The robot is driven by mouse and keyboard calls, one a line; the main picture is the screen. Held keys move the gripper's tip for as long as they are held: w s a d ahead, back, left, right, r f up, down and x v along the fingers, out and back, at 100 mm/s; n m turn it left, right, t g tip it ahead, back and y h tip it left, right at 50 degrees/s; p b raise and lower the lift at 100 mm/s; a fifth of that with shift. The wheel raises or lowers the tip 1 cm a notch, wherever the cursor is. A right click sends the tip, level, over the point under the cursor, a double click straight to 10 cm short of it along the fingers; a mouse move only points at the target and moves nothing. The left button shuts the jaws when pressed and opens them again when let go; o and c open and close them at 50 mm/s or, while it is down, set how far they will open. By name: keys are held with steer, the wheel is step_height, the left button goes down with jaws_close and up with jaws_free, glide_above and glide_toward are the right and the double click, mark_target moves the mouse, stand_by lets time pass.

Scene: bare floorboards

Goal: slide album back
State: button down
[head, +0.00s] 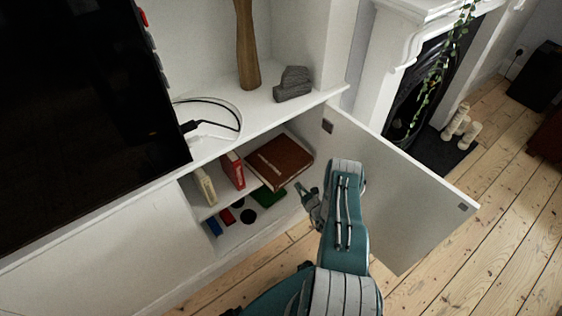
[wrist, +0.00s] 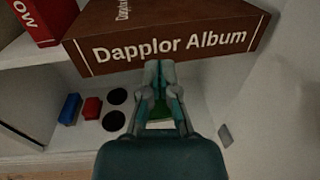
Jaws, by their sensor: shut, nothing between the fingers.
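The brown album (head: 279,161) lies flat on the upper shelf inside the open cabinet, to the right of a red book. In the wrist view, its spine (wrist: 180,42) reads "Dapplor Album" and faces me, with its front edge at the shelf's front. My gripper (head: 303,187) is in front of the cabinet opening. In the wrist view, my gripper (wrist: 159,66) is shut and empty, with its fingertips just below or at the lower edge of the spine. I cannot tell whether they touch it.
The cabinet door (head: 392,190) stands open to the right of my arm. A red book (head: 232,170) and a cream book (head: 205,187) stand left of the album. Blue, red, black and green items lie on the lower shelf. A grey stone ornament (head: 293,84) sits above.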

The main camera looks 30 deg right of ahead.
mark_target(285, 169)
steer(key=shift+w, duration=5.4)
steer(key=shift+s+d, duration=0.1)
steer(key=s, duration=1.3)
